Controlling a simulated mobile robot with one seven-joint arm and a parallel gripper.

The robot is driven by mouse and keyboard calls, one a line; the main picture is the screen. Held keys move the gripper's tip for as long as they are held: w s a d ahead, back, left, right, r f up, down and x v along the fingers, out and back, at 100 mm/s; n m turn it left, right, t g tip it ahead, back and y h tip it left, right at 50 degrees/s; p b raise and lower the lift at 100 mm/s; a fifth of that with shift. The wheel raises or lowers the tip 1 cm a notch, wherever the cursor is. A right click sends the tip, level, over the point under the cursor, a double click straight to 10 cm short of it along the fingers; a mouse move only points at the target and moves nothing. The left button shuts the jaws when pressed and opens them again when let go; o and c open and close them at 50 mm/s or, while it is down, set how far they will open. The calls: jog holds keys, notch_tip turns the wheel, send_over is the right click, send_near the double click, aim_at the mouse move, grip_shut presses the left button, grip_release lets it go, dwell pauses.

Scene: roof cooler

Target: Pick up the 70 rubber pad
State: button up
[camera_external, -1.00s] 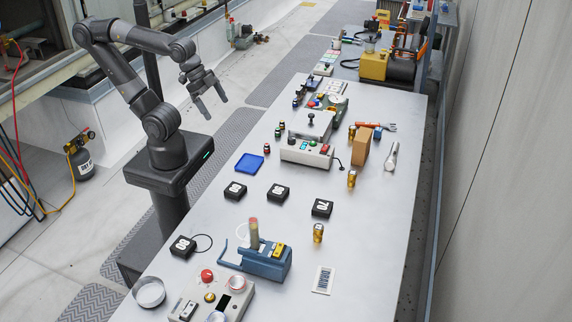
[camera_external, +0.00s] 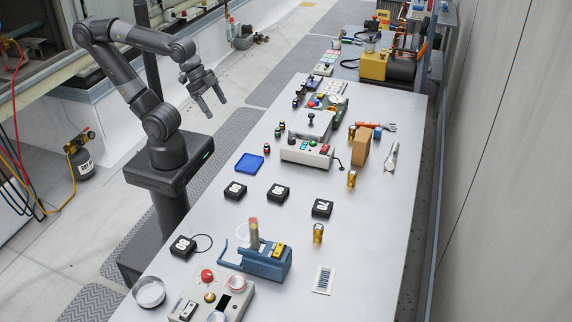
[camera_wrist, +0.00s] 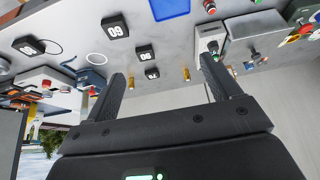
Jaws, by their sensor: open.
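The 70 rubber pad (camera_external: 322,208) is a small black square block with a white 70 on top. It lies flat on the grey table, at the right end of a row of three black pads. In the wrist view it is the small far pad (camera_wrist: 152,73), seen between the fingers. My gripper (camera_external: 214,108) is open and empty. It hangs in the air near the table's left edge, well apart from the pad.
A brass fitting (camera_external: 318,233) stands just in front. A blue tray (camera_external: 249,163), a blue tool (camera_external: 262,261) and a white control box (camera_external: 307,151) stand around.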

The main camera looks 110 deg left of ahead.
jog(key=w+d+r+g, duration=0.1)
jog(key=w+r, duration=0.3)
jog(key=w, duration=0.7)
jog(key=g, duration=0.5)
send_over(323, 205)
notch_tip(323, 205, down, 16)
jog(key=f, duration=0.4)
jog(key=shift+w+a+f, duration=0.1)
jog(key=shift+w+f, duration=0.2)
jog(key=shift+w, duration=0.05)
jog(key=shift+s+d+f, duration=0.1)
jog(key=shift+s+f, duration=0.1)
jog(key=shift+f, duration=1.35)
jog(key=shift+s+d+f, duration=0.1)
jog(key=shift+s+f, duration=0.05)
jog(key=shift+f, duration=1.4)
jog(key=shift+c, duration=0.2)
